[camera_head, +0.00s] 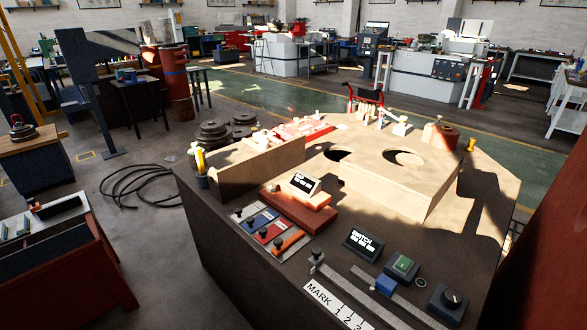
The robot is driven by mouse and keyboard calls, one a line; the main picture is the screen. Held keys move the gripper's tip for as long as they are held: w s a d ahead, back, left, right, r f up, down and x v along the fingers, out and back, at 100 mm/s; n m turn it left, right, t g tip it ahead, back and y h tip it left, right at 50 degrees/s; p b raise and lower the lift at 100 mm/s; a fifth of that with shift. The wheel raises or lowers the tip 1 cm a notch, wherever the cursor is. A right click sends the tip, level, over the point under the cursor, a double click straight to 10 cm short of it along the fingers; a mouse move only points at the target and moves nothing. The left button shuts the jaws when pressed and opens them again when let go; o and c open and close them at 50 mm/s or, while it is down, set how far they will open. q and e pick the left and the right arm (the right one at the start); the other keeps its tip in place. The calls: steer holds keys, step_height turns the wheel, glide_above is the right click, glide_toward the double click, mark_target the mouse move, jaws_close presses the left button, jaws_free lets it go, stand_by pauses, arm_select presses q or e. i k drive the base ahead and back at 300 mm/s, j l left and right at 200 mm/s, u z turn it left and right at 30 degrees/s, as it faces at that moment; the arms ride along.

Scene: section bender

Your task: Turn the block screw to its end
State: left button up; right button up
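The section bender's dark bench (240,255) fills the lower middle of the head view. A slim metal rail (350,283) lies along its near edge, with an upright dark-topped screw or knob (318,256) at its left end. A small blue block (385,286) sits on a second bar to the right. I cannot tell for certain which part is the block screw, or how far it is turned. Neither of my grippers is in view, and nothing is seen touching these parts.
A printed MARK scale (335,303) lies at the near edge. A SWITCH display (362,243), green button box (403,266) and dark rotary knob (452,299) stand nearby. A tan housing with two round holes (390,180) rises behind. A dark red surface (555,255) closes the right side.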

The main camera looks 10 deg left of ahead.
mark_target(270, 188)
steer(key=i+j+z, duration=0.25)
steer(key=j, duration=0.15)
steer(key=i+j+z, duration=0.2)
steer(key=j, duration=0.25)
steer(key=j+z, duration=0.25)
steer(key=j, duration=0.2)
steer(key=j+z, duration=0.2)
steer(key=j, duration=0.3)
steer(key=i, duration=0.05)
